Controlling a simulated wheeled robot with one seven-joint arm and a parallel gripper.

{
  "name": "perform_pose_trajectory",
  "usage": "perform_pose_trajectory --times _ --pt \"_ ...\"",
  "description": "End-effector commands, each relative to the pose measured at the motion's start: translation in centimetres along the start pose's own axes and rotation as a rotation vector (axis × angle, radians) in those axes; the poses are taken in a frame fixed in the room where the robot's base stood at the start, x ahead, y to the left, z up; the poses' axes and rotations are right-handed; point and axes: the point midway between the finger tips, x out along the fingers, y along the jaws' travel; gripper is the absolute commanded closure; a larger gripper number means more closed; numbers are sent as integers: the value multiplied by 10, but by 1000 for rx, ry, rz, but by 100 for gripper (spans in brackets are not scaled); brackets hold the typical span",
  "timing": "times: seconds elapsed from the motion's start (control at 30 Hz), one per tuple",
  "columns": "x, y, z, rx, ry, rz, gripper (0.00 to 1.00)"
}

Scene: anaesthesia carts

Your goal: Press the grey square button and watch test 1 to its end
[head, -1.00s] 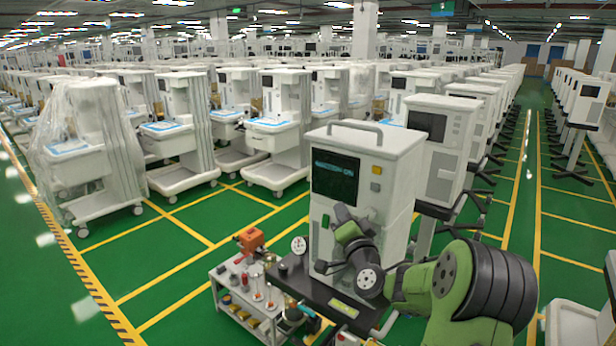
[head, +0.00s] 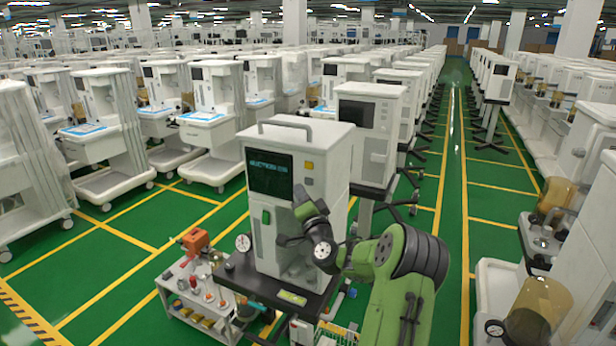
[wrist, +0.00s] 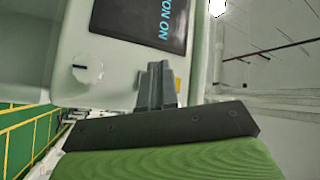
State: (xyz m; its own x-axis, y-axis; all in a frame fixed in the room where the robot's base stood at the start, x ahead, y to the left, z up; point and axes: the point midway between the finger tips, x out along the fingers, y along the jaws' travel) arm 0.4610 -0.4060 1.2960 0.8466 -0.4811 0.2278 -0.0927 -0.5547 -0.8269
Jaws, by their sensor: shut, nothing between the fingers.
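The white machine (head: 318,150) with a top handle stands in the middle of the head view. Its dark screen (head: 270,174) shows a line of cyan text, too small to read here. The wrist view shows part of the screen (wrist: 150,17) with large cyan letters, cut off. A yellow square button (head: 309,165) sits right of the screen, with the grey square button (head: 309,181) below it. My gripper (head: 300,191) is shut and empty close by the grey button. In the wrist view my gripper's fingers (wrist: 157,72) hide that button; I cannot tell whether they touch it.
A pale knob (wrist: 87,68) is on the panel. A small trolley (head: 185,290) with tools stands at the machine's lower left. Rows of white carts (head: 210,120) fill the back. A green aisle (head: 455,200) is free on the right.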

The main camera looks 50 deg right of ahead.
Motion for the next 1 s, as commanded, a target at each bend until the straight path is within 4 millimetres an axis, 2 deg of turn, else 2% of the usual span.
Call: perform_pose_trajectory --times 0.23,1.0 --pt "13 10 -8 0 -3 1 100" --pt "13 10 -8 0 -2 1 100"
